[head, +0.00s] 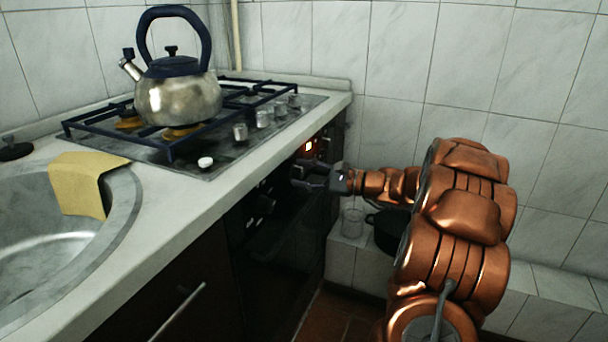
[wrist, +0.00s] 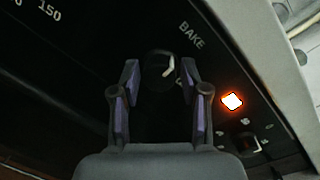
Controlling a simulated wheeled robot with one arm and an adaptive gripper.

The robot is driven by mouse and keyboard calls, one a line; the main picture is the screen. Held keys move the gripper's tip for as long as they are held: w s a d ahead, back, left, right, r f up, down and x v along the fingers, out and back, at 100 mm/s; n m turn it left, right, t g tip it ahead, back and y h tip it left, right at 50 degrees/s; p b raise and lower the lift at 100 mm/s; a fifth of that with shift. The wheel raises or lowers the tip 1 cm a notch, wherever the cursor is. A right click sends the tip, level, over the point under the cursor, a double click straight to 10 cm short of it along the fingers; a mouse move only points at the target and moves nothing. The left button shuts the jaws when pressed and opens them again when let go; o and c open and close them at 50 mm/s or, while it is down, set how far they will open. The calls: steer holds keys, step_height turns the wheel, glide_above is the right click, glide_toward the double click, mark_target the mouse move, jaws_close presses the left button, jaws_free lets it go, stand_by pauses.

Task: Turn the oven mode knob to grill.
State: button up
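The oven mode knob (wrist: 159,66) is a dark round knob with a pale pointer mark on its right side. The word BAKE (wrist: 191,35) is printed above and to its right. Another label beside the knob is mostly hidden by my right finger. My gripper (wrist: 159,76) is open, with one finger on each side of the knob and visible gaps between. In the head view my gripper (head: 314,184) reaches the dark oven front (head: 285,215) from the right, and the knob cannot be made out there.
A lit orange indicator (wrist: 232,101) and another knob (wrist: 246,143) are to the right on the panel. A kettle (head: 178,95) stands on the gas hob (head: 205,160). The counter edge overhangs the panel. A dark pot (head: 388,232) and a glass (head: 352,221) stand low beyond my arm.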

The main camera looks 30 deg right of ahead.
steer(key=c, duration=0.7)
steer(key=shift+c, duration=0.2)
